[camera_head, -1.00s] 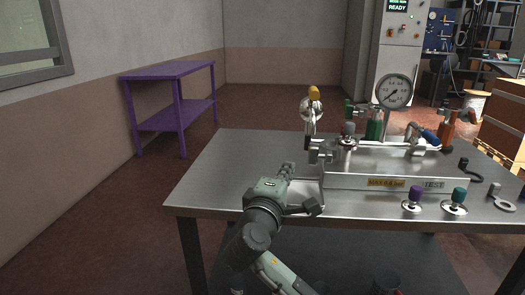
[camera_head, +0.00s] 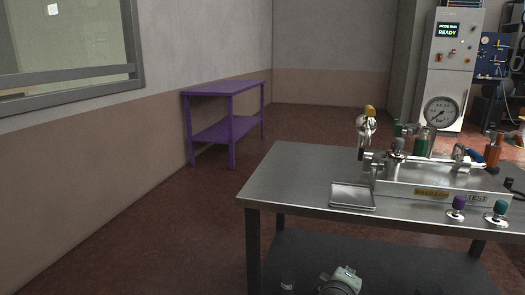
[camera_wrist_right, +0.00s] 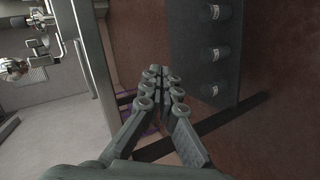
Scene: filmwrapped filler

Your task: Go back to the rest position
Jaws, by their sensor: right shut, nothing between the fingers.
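My right gripper (camera_wrist_right: 163,85) shows in the right wrist view. Its fingers are closed together with nothing between them. It is clear of the metal table (camera_head: 300,175). In the head view only a grey-green part of my arm shows at the bottom edge, low in front of the table, and the right fingers are not visible there. My left gripper is in neither current view.
A fixture with a pressure gauge (camera_head: 441,113) stands on the table, with a shallow metal tray (camera_head: 352,196) beside it. A purple shelf (camera_head: 225,90) stands by the left wall. Dark cylinders (camera_wrist_right: 215,52) show in the wrist view.

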